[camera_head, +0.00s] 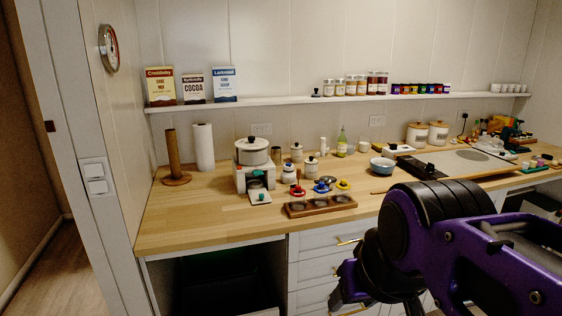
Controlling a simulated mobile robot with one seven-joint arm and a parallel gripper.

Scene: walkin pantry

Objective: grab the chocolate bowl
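My purple and black arm fills the lower right, in front of the counter. Its fingertips do not show, so I cannot see the gripper's opening. My arm hides part of the counter's front edge and drawers.
The wooden counter (190,222) holds a white pot (252,153), a paper towel roll (203,148), a wooden holder (320,205), small jars and coloured items. Two lidded canisters (417,135) stand behind the bowl. A shelf (280,101) runs above. The counter's left front is bare.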

